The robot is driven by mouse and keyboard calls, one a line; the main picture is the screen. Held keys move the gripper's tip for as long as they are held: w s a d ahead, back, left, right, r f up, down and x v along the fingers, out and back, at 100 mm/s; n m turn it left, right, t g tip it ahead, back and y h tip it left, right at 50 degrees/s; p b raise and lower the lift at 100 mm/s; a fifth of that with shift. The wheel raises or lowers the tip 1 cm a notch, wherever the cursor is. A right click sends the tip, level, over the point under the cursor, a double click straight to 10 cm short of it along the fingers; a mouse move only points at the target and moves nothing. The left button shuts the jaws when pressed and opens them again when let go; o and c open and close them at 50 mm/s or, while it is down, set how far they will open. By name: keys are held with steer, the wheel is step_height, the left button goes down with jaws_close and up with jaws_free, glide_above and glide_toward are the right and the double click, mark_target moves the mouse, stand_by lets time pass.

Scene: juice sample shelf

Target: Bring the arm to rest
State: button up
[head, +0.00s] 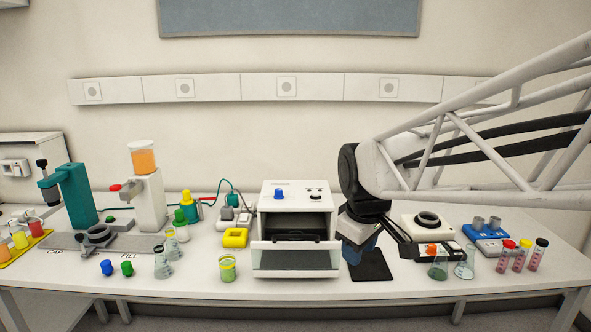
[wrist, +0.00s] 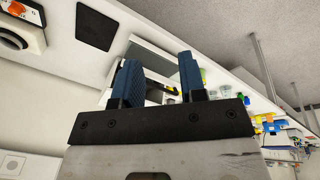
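My gripper (head: 358,252) points down above a black mat (head: 372,270), just right of the white box-shaped device (head: 296,205). In the wrist view its two blue fingers (wrist: 160,76) stand apart with nothing held between them. The gripper is open and empty. In the head view the fingertips are partly hidden by my own wrist. My arm reaches in from the right.
Near the gripper stand a white device with a black ring (head: 427,220), a flask (head: 438,270) and capped tubes (head: 520,256). A beaker of yellow-green liquid (head: 228,270) stands left of the box-shaped device. The front strip of the table beside the mat is clear.

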steer(key=s+d+f+m, duration=0.2)
steer(key=s+d+m, duration=0.1)
steer(key=s, duration=0.6)
steer(key=s+d+f+m, duration=0.3)
steer(key=s+m, duration=0.3)
steer(key=s, duration=0.3)
steer(key=shift+s+d+f, duration=0.15)
steer(key=shift+s+f, duration=0.05)
